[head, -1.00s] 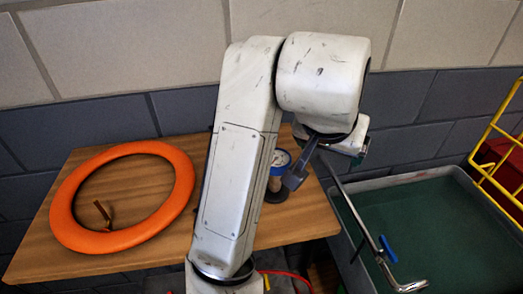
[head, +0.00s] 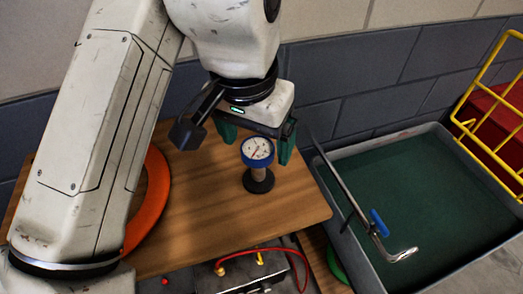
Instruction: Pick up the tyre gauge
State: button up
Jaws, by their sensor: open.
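The tyre gauge (head: 257,150) has a round white dial with a blue rim. It stands upright on a dark round base on the wooden table (head: 220,227). My gripper (head: 258,146) points down with its green fingers spread, one on the left and one on the right of the dial. It is open and holds nothing. The dial shows in front of the gripper, so I cannot tell whether the fingers are level with it or behind it.
An orange ring (head: 155,195) lies on the table at left, partly hidden by my arm. A grey tray with a green floor (head: 345,160) stands at right, with a bent metal bar (head: 345,190) across its edge. A yellow wire frame (head: 487,150) and a box with a red cable (head: 300,262) are nearby.

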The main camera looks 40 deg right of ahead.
jog(key=shift+w+d+f+p, duration=0.1)
jog(key=shift+f+p, duration=0.05)
jog(key=shift+f, duration=0.8)
jog(key=shift+d+f+p, duration=0.15)
jog(key=shift+f+p, duration=0.05)
jog(key=shift+f, duration=0.7)
jog(key=shift+w+d+f+p, duration=0.1)
jog(key=shift+f+p, duration=0.05)
jog(key=shift+f, duration=0.8)
jog(key=shift+c, duration=0.4)
jog(key=c, duration=1.1)
jog(key=shift+r, duration=0.1)
